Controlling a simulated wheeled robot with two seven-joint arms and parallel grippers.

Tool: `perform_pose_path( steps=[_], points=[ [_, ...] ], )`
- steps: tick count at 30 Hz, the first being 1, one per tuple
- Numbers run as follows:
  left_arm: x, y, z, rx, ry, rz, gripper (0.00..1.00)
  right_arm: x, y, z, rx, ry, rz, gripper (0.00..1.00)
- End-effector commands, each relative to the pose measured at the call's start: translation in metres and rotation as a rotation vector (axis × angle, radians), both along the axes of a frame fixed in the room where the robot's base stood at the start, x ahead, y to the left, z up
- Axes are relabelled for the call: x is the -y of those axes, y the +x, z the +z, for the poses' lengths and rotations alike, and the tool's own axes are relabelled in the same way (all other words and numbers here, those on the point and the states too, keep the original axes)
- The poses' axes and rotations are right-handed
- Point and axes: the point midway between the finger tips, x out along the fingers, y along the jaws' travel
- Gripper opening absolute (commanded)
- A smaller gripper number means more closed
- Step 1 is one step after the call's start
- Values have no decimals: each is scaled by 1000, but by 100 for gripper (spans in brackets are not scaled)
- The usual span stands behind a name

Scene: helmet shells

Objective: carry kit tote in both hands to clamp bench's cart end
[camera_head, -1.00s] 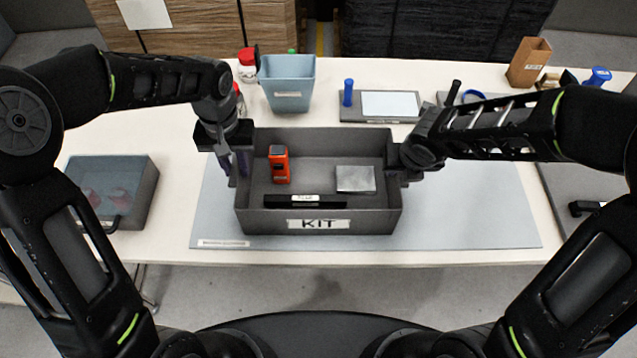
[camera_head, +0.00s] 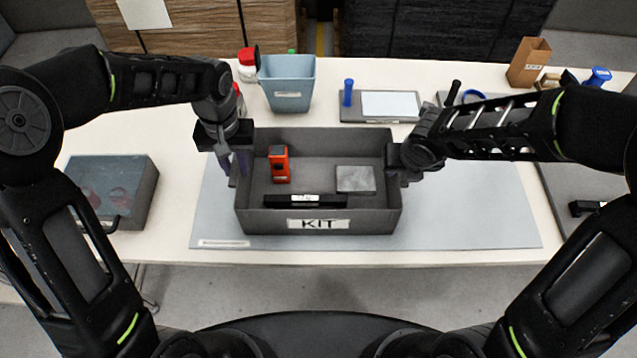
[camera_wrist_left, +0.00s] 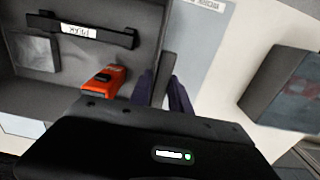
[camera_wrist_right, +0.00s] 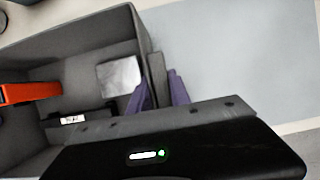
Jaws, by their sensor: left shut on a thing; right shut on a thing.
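The kit tote (camera_head: 270,221) is a dark grey open box with a white KIT label on its front wall. It is over the grey-blue mat on the table; I cannot tell whether it touches the mat. Inside it are an orange device (camera_head: 279,165), a grey square piece (camera_head: 356,179) and a black bar (camera_head: 305,201) with a white label. My left gripper (camera_head: 238,165) is shut on the tote's left side, and its fingers also show in the left wrist view (camera_wrist_left: 165,95). My right gripper (camera_head: 398,168) is shut on the tote's right side, with its fingers in the right wrist view (camera_wrist_right: 163,90).
A grey bin (camera_head: 124,184) with reddish round shapes stands at the table's left. A blue-grey container (camera_head: 287,85), a red-capped bottle (camera_head: 247,66) and a board with a white sheet (camera_head: 390,104) are behind the tote. A brown box (camera_head: 529,62) stands far right. The mat (camera_head: 480,205) is clear to the right.

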Motion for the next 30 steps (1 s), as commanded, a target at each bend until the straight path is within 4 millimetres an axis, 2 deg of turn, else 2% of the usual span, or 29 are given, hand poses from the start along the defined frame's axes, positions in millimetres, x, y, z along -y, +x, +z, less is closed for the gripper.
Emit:
perform_pose_path(
  steps=[8, 21, 30],
  points=[
    [0, 1, 9, 4, -1, 0, 0, 0, 1, 9, 3, 0, 0, 0],
    [0, 1, 46, 4, -1, 1, 0, 0, 1, 46, 3, 0, 0, 0],
    [0, 1, 52, 4, -1, 1, 0, 0, 1, 52, 2, 0, 0, 0]
  ],
)
